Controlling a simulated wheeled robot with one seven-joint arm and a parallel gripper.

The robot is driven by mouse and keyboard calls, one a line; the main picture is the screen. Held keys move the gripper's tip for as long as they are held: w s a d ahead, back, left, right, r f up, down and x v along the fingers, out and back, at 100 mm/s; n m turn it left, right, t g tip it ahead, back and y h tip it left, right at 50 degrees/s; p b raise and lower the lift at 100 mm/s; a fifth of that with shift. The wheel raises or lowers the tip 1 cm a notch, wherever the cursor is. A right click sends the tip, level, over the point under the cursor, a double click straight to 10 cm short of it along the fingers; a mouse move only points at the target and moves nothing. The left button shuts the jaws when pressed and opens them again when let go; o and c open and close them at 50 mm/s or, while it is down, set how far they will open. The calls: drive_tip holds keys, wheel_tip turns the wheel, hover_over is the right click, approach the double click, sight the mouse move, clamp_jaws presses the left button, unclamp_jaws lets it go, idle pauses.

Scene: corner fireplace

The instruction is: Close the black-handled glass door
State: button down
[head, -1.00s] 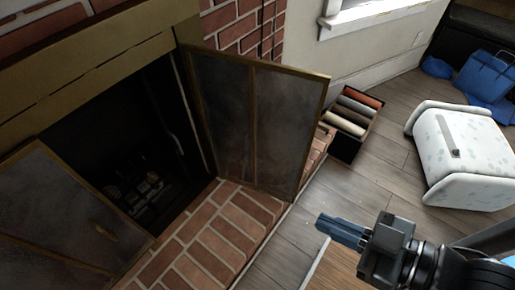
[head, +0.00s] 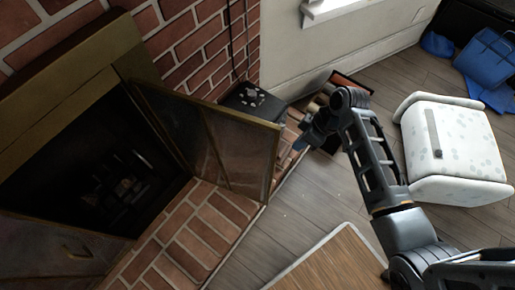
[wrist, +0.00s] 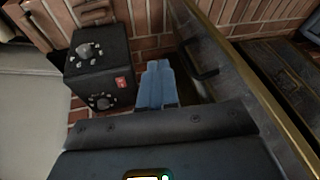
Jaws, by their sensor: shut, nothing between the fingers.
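The right-hand glass door (head: 225,145) of the fireplace has a brass-coloured frame and stands swung open over the brick hearth. In the wrist view its black handle (wrist: 204,74) shows on the face of the door (wrist: 225,70) turned toward my gripper. My gripper (head: 303,142) is shut and empty, just past the door's free edge in the head view. In the wrist view its blue fingertips (wrist: 156,70) are left of the handle, with a gap between them. The handle is hidden in the head view.
A black box with dials (wrist: 100,70) stands left of my gripper, near the brick wall (head: 190,45). A second glass door (head: 55,245) stands open at left. A wooden surface (head: 325,262) and a white padded stool (head: 455,145) are to the right.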

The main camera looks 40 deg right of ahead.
drive_tip(key=w+a+r+n+g+y+p, duration=0.1)
drive_tip(key=w+a+r+n+g+y, duration=0.2)
drive_tip(key=w+r, duration=0.35)
drive_tip(key=shift+t+y, duration=0.3)
drive_tip(key=shift+t, duration=0.2)
drive_tip(key=a+f, duration=0.2)
drive_tip(key=s+a+f+p, duration=0.1)
drive_tip(key=a+f, duration=0.1)
drive_tip(key=a, duration=0.1)
drive_tip(key=a+f+p, duration=0.1)
drive_tip(key=a+f, duration=0.2)
drive_tip(key=shift+s+a, duration=0.15)
drive_tip(key=shift+s, duration=0.05)
drive_tip(key=shift+s+a+f+m, duration=0.2)
drive_tip(key=shift+a+m, duration=0.1)
drive_tip(key=shift+a, duration=0.1)
